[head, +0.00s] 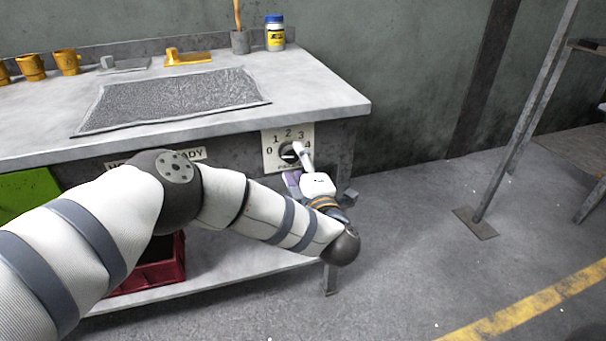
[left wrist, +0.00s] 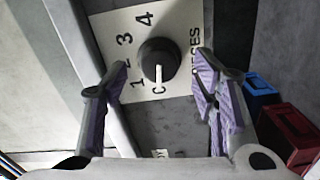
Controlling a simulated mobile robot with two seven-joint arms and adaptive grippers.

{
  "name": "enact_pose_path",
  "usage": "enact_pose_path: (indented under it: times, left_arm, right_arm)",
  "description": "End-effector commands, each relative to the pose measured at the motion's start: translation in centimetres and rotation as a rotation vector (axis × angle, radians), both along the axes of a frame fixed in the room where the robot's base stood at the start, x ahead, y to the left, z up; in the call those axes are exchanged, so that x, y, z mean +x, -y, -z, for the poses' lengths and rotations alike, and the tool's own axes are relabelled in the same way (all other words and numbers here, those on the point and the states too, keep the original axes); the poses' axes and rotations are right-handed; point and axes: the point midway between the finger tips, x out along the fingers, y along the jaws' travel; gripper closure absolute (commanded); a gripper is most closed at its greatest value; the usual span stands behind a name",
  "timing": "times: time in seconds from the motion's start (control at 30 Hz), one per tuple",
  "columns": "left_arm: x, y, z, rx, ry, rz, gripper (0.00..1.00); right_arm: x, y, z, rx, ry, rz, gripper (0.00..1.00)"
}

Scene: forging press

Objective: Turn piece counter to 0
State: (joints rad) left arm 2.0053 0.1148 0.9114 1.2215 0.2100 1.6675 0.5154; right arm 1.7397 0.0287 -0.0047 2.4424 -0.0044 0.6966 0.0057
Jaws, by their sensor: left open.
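The piece counter is a pale plate (head: 270,160) on the front of the bench, marked 0 to 4 around a dark round knob (head: 287,153). In the left wrist view the knob (left wrist: 152,57) is near the middle, and its white pointer (left wrist: 159,74) points down at the 0, covering part of that digit. My left gripper (head: 296,163) is at the plate. In the left wrist view its purple-padded fingers (left wrist: 160,72) are open, one on each side of the knob with visible gaps. The fingers partly hide the knob in the head view. My right gripper is not seen.
The bench top (head: 320,92) holds a grey mat (head: 175,98), yellow cups (head: 67,61) and a blue-lidded jar (head: 275,34). A red bin (head: 150,273) sits on the lower shelf. A metal post (head: 520,110) stands at the right, with clear floor between.

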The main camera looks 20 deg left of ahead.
Motion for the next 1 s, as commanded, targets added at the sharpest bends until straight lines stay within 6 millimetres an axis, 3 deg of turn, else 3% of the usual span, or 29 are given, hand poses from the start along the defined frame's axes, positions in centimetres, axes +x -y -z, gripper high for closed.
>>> enact_pose_path:
  times: [0.2,0.4,0.9,0.97,1.0]
  left_arm:
    - [-5.0,3.5,0.0,-0.001,-0.003,0.007,0.46]
    - [-7.8,5.4,0.0,0.0,-0.002,0.004,0.46]
    - [-8.3,5.7,-0.2,0.0,0.001,0.001,0.46]
    - [-8.2,5.7,-2.0,0.001,0.015,0.001,0.46]
    - [-8.0,5.7,-4.4,0.0,0.035,0.001,0.46]
  right_arm:
    - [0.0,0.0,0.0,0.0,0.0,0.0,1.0]
    - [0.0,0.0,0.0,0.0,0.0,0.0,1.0]
    - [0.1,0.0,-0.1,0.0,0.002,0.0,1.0]
    - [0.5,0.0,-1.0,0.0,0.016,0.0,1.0]
    - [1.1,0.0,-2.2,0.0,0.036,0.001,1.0]
